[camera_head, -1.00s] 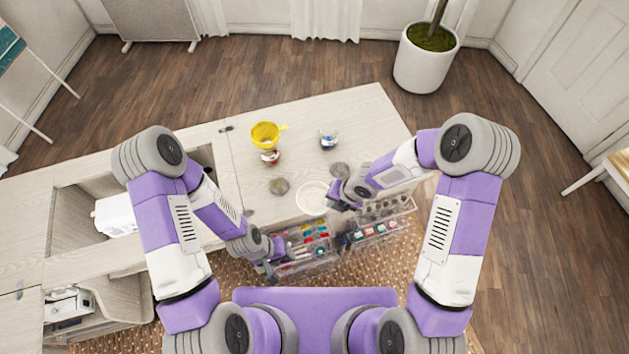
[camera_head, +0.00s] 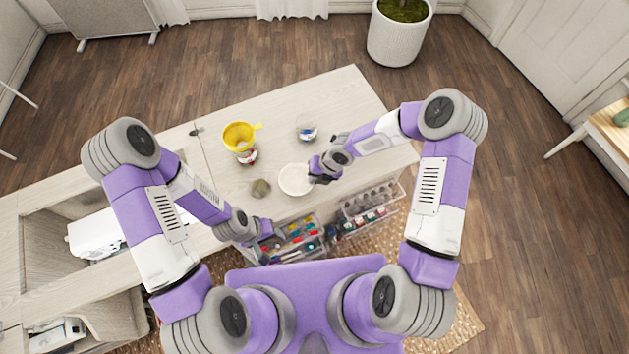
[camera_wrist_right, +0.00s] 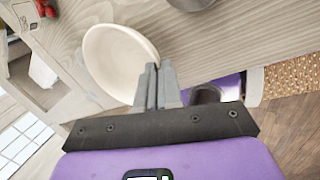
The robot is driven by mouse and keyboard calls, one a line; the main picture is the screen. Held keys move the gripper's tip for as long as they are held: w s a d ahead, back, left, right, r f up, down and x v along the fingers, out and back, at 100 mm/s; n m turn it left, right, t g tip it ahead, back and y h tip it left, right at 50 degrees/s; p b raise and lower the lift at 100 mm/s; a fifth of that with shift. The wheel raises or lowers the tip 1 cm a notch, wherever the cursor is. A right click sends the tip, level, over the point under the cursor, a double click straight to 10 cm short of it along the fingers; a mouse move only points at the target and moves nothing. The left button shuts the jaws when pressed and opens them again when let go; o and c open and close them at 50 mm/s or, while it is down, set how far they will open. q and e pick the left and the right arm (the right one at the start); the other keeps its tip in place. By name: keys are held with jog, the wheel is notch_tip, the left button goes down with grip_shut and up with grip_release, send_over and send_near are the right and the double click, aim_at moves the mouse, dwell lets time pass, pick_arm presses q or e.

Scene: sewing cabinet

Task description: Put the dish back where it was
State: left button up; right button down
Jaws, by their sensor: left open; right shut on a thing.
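The dish (camera_head: 294,180) is white, round and shallow, near the front edge of the pale wooden cabinet top. It also shows in the right wrist view (camera_wrist_right: 112,62), with its inside visible and empty. My right gripper (camera_head: 317,177) is shut on the dish's right rim; its narrow fingers (camera_wrist_right: 155,82) meet at the rim in the wrist view. I cannot tell whether the dish touches the top or is slightly above it. My left gripper (camera_head: 272,238) is open, lower down, by the cabinet's front and the left organizer; its fingertips are hard to make out.
A yellow funnel-like cup (camera_head: 239,136), a blue-and-white jar (camera_head: 307,133) and a grey lump (camera_head: 260,188) stand on the top. Clear organizers with coloured items (camera_head: 303,234) and bottles (camera_head: 372,202) sit along the front. The back right of the top is clear.

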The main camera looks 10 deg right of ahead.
notch_tip(320, 180, down, 3)
jog(key=shift+r, duration=0.1)
jog(key=c, duration=1.3)
grip_release()
